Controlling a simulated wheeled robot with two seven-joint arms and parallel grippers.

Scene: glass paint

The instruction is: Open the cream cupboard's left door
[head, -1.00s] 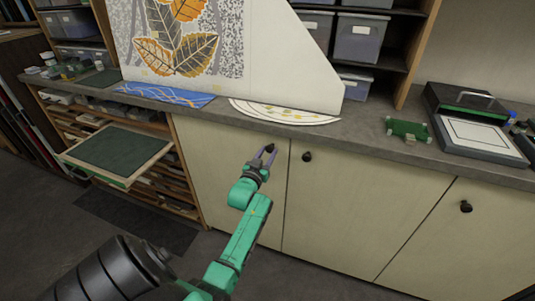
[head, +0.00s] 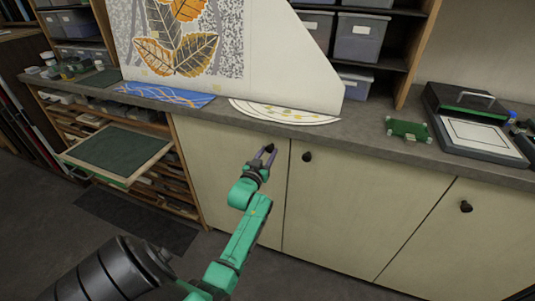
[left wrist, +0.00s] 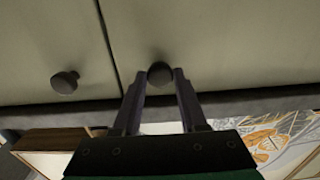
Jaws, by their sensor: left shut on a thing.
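The cream cupboard's left door (head: 208,165) is flush with the door beside it, with only a thin dark seam between them. Its dark round knob (left wrist: 160,72) sits near the top right corner in the head view. My left gripper (head: 264,152) reaches up in front of this door and is shut on the knob. In the left wrist view the knob sits between the tips of the two fingers (left wrist: 160,88). The middle door (head: 345,205) is closed, and its knob (head: 307,157) is free. My right gripper is not in view.
A grey counter (head: 375,145) runs above the doors. It holds a picture panel, a pale semicircular piece (head: 285,112) and a green-topped device (head: 470,105). A tray (head: 118,152) juts out from the open rack left of the door.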

